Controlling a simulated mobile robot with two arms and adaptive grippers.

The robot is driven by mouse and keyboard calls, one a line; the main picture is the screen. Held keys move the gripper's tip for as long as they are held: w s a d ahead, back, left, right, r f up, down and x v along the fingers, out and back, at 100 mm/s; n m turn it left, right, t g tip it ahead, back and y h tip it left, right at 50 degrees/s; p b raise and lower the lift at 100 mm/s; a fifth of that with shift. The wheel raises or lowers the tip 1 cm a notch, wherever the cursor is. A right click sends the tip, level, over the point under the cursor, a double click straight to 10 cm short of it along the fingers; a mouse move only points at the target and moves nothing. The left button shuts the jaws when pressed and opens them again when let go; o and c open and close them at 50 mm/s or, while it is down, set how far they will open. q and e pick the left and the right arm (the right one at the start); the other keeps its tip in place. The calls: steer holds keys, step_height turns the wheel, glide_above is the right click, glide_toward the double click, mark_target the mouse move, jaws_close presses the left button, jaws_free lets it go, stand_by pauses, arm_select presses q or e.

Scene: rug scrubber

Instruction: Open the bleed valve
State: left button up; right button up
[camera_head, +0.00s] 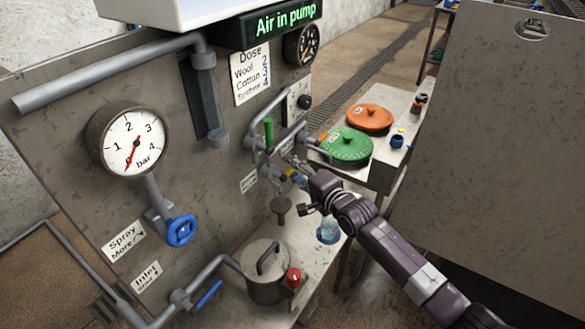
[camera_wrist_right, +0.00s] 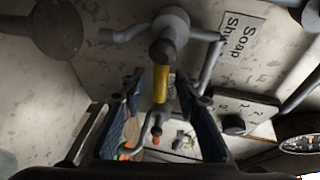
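The likely bleed valve is a small tap with a yellow lever (camera_head: 288,173) on the grey pipework at the panel's right side. No label naming it is readable. The yellow lever (camera_wrist_right: 161,84) shows up close in the right wrist view. My right gripper (camera_head: 299,178) is at this lever, partly hiding it in the head view. In the right wrist view its two blue-padded fingers (camera_wrist_right: 160,88) are apart, one on each side of the lever, with visible gaps. Whether the lever lies fully between the pads is hard to tell. My left gripper is not in view.
A green-handled valve (camera_head: 268,133) stands just above. A funnel (camera_head: 281,208) and a lidded pot (camera_head: 266,272) are below. The gauge (camera_head: 132,144) reads near zero; the display (camera_head: 284,22) says "Air in pump".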

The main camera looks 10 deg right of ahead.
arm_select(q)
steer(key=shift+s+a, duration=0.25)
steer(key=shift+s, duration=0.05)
arm_select(e)
jaws_close()
